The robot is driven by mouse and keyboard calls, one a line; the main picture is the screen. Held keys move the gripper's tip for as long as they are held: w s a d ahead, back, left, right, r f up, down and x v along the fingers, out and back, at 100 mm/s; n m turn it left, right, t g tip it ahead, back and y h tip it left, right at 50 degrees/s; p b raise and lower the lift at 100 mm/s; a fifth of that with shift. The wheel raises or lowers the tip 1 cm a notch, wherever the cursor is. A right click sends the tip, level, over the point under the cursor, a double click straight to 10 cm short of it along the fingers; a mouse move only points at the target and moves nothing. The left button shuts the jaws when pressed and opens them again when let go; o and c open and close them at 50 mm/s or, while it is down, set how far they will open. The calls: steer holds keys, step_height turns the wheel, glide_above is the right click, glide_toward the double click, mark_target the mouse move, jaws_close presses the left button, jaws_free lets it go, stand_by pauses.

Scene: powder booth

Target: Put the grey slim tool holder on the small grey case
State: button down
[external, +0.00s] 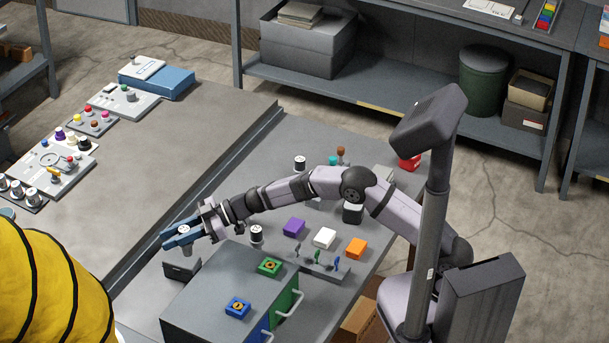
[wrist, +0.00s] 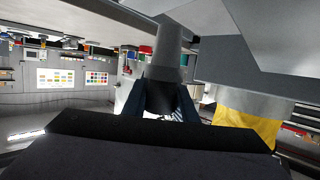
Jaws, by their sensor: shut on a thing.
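My gripper (external: 182,238) reaches out over the left part of the grey bench, with its dark blue fingers shut on the grey slim tool holder (external: 187,252). The holder is about upright; its pale top shows between the fingers and its narrow grey body hangs below them. In the wrist view the holder (wrist: 167,62) stands out from between the fingers (wrist: 166,102). The small grey case (external: 181,270) is a dark grey box directly below the gripper. The holder's lower end is at or just above the case's top; I cannot tell whether they touch.
A black-and-white holder (external: 256,235) stands close to the right of my gripper. A grey cabinet (external: 205,287) with a blue block (external: 238,308) and a green block (external: 270,266) on top is in front. Purple (external: 294,228), white (external: 324,238) and orange (external: 356,248) blocks lie further right.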

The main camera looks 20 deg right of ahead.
steer(key=shift+f, duration=1.5)
steer(key=shift+f, duration=0.1)
steer(key=c, duration=1.4)
jaws_free()
steer(key=shift+f, duration=0.1)
steer(key=shift+c, duration=0.2)
steer(key=b+v, duration=0.2)
steer(key=v, duration=1)
